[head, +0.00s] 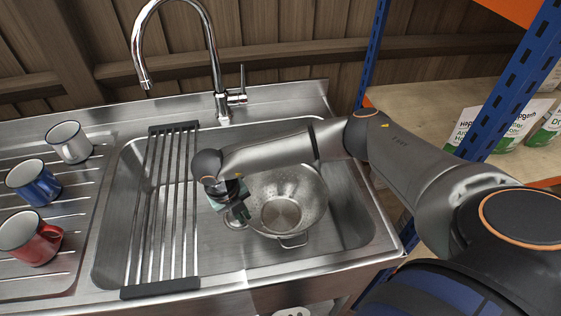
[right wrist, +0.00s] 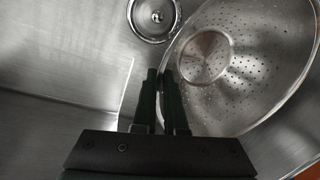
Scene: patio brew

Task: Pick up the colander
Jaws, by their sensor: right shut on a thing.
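The colander (head: 290,188) is a metal bowl with small holes and a loop handle at its front. It sits in the right part of the sink basin in the head view. My right gripper (head: 238,214) is at the colander's left rim, pointing down into the basin. In the right wrist view the colander (right wrist: 262,62) fills the right side, and the gripper's dark fingers (right wrist: 166,82) are closed together on its rim. My left gripper is in neither view.
The steel sink (head: 225,262) has a drain (right wrist: 154,16) beside the colander. A roll-up rack (head: 165,205) lies across the basin's left part. White (head: 70,142), blue (head: 33,182) and red (head: 30,238) mugs stand on the drainboard. A tall faucet (head: 218,80) rises behind. A shelf rack (head: 508,85) is at right.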

